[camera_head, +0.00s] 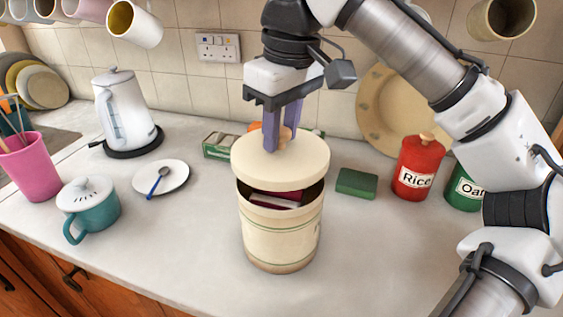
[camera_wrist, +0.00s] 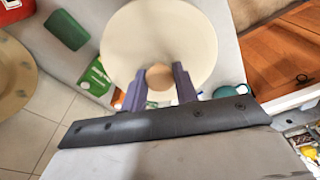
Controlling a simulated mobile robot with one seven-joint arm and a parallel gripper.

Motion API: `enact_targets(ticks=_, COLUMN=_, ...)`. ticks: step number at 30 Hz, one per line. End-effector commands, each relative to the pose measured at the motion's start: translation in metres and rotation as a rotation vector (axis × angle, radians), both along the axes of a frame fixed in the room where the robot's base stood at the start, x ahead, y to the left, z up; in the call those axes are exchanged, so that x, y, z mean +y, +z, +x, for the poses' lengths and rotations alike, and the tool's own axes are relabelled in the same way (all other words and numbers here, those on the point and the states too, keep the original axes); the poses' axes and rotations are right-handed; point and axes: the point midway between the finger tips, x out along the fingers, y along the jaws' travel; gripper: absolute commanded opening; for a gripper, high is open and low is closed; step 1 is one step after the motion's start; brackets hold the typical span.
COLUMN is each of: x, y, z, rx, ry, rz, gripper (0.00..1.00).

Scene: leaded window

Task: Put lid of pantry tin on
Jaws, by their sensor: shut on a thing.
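The pantry tin (camera_head: 279,232) is a cream cylinder with thin green lines, standing upright on the counter. Something dark red (camera_head: 276,200) shows inside its open mouth. The round cream lid (camera_head: 280,165) is held over the tin, with a gap at the front and the tin's far rim hidden behind it. I cannot tell whether the lid touches the rim at the back. My gripper (camera_head: 281,142) is shut on the lid's wooden knob. In the wrist view the knob (camera_wrist: 159,77) sits between the fingertips, and the lid (camera_wrist: 160,35) hides the tin.
A green block (camera_head: 357,183) and a green-and-white box (camera_head: 217,146) lie behind the tin. A saucer with spoon (camera_head: 172,177), teal mug (camera_head: 88,207) and kettle (camera_head: 122,110) stand left. The front counter is clear.

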Motion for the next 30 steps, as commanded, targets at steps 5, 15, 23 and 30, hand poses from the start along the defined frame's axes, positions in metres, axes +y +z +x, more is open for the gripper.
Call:
enact_targets(ticks=5, x=0.000, y=-0.015, z=0.000, rx=-0.001, ry=0.000, rz=0.001, gripper=0.06)
enact_targets(ticks=15, x=0.000, y=-0.052, z=0.000, rx=-0.001, ry=-0.001, rz=-0.001, gripper=0.06)
enact_targets(ticks=23, x=0.000, y=-0.053, z=0.000, rx=0.000, ry=0.000, rz=0.000, gripper=0.06)
enact_targets(ticks=30, x=0.000, y=-0.053, z=0.000, rx=-0.001, ry=-0.001, rz=-0.001, gripper=0.51)
